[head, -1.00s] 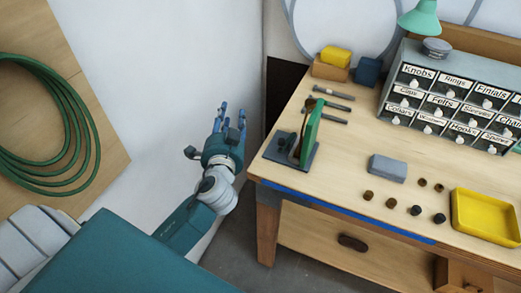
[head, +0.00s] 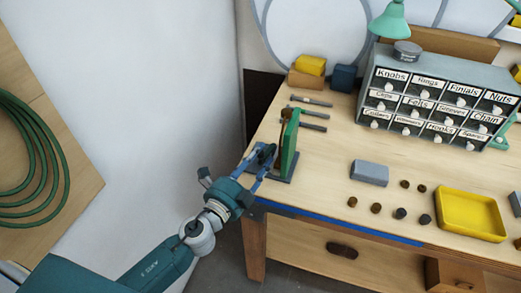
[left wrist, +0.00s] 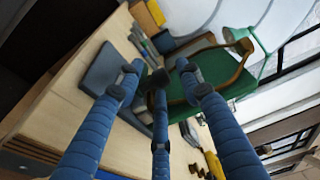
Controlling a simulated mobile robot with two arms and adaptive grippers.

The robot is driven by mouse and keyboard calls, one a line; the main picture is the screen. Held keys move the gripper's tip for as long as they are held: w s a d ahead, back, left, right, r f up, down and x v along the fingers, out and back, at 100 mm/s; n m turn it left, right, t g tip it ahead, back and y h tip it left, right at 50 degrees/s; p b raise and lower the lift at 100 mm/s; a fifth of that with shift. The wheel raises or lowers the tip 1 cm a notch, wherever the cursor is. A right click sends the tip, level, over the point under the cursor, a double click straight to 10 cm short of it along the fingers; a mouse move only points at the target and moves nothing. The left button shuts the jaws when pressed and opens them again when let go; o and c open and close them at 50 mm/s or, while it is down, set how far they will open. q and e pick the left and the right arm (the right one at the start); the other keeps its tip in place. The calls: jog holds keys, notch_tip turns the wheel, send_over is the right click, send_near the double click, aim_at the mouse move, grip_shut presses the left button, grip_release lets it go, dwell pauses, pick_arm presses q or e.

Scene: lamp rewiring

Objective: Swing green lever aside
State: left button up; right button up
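The green lever (head: 289,142) stands upright on a grey base plate (head: 282,178) at the workbench's left edge. In the left wrist view the green lever (left wrist: 212,66) has a brown curved edge and lies beyond the fingers, with the base plate (left wrist: 101,68) at left. My left gripper (head: 262,154) is at the left side of the lever, its blue fingers spread. In the left wrist view my left gripper (left wrist: 158,78) is open, with a dark knob (left wrist: 158,79) between the fingertips. I cannot tell whether they touch it. My right gripper is not in view.
Several tools (head: 310,114) lie behind the lever. A grey block (head: 369,173), several small dark knobs and a yellow tray (head: 470,215) are to the right. A labelled drawer cabinet (head: 440,95) stands at the back. The bench between lever and grey block is clear.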

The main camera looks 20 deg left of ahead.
pick_arm(q)
jog(key=shift+x, duration=0.8)
grip_shut()
